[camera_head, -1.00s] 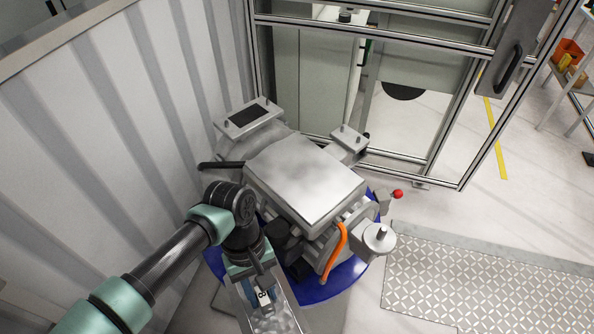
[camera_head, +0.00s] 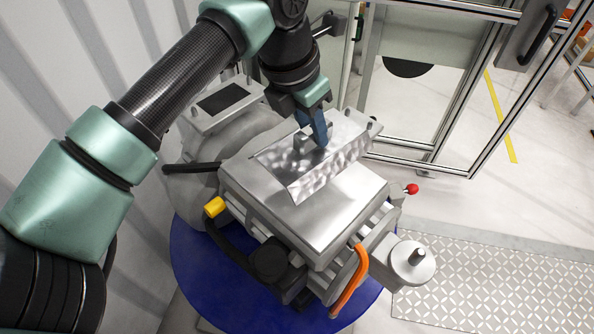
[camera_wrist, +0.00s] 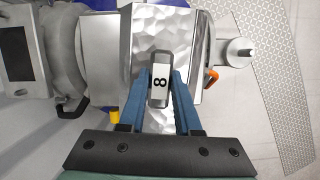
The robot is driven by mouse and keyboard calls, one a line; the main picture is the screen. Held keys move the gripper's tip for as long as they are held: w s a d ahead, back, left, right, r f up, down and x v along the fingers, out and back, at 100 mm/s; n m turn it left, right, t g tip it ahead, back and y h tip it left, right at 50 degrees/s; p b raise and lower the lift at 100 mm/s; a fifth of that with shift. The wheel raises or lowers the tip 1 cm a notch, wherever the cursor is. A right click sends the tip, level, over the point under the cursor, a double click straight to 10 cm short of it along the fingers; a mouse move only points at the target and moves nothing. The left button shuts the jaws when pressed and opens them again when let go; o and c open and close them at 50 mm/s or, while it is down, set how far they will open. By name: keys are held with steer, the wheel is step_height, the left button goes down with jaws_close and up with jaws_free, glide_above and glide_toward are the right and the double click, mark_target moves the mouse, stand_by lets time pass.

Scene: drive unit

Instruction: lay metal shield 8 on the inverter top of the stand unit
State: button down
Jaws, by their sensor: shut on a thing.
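Metal shield 8 (camera_head: 342,157) is a shiny sheet with a hammered surface. My gripper (camera_head: 316,135) is shut on its raised grip, and the grip's label "8" (camera_wrist: 160,82) shows between the blue fingers (camera_wrist: 163,95) in the wrist view. The shield is over the back and middle of the flat silver inverter top (camera_head: 260,205) of the stand unit and looks turned relative to it. I cannot tell whether it touches the top. The front and side strips of the top are bare. My fingers hide part of the shield.
The unit stands on a blue round base (camera_head: 200,265). An orange cable (camera_head: 350,285), a yellow cap (camera_head: 214,207) and a red knob (camera_head: 411,188) stick out around it. A framed glass enclosure (camera_head: 430,120) is behind, a corrugated wall (camera_head: 60,90) at left, a tread plate (camera_head: 500,285) at right.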

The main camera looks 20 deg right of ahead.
steer(key=shift+w+d+r+n, duration=0.2)
steer(key=shift+d+n, duration=0.1)
steer(key=shift+d, duration=0.05)
steer(key=shift+w+d+f, duration=0.1)
step_height(320, 180, down, 9)
steer(key=shift+f+p, duration=0.2)
steer(key=shift+p, duration=0.15)
steer(key=shift+f, duration=0.25)
steer(key=c, duration=0.6)
jaws_free()
steer(key=shift+r, duration=0.1)
steer(key=shift+r, duration=0.1)
